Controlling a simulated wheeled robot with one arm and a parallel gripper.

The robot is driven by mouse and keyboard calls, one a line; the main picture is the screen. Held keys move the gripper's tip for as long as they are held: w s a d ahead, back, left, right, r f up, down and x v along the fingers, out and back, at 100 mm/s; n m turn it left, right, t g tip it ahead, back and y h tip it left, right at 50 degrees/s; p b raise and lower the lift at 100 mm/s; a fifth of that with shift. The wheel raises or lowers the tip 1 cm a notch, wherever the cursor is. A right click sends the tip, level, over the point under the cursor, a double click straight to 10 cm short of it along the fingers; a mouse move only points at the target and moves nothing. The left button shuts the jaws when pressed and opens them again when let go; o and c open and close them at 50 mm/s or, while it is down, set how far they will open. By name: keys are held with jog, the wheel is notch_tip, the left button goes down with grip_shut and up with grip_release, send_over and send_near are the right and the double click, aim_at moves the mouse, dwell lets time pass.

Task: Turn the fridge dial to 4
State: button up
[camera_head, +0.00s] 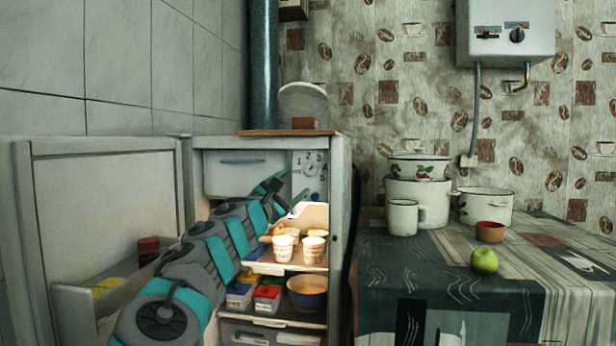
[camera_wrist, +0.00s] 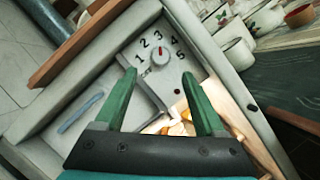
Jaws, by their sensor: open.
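The fridge dial (camera_wrist: 160,56) is a small round knob with a red mark, on a pale panel inside the open fridge. The numbers 1 to 5 curve around its upper side in the wrist view. The red mark sits at the knob's upper edge; I cannot tell exactly which number it points to. In the head view the dial (camera_head: 310,170) shows at the upper right of the fridge interior. My gripper (camera_wrist: 158,76) is open and empty, its green fingertips in front of the panel, just below the dial in the wrist view. The gripper (camera_head: 288,188) also shows in the head view.
The fridge door (camera_head: 105,215) stands open at the left. The freezer flap (camera_head: 235,172) is beside the dial panel. Cups (camera_head: 284,247), tubs and a bowl (camera_head: 307,292) fill the shelves below. A table (camera_head: 420,262) with enamel pots stands right of the fridge.

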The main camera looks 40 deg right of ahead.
aim_at(309, 171)
jog(key=shift+x, duration=3.55)
jog(key=shift+s, duration=0.15)
grip_shut()
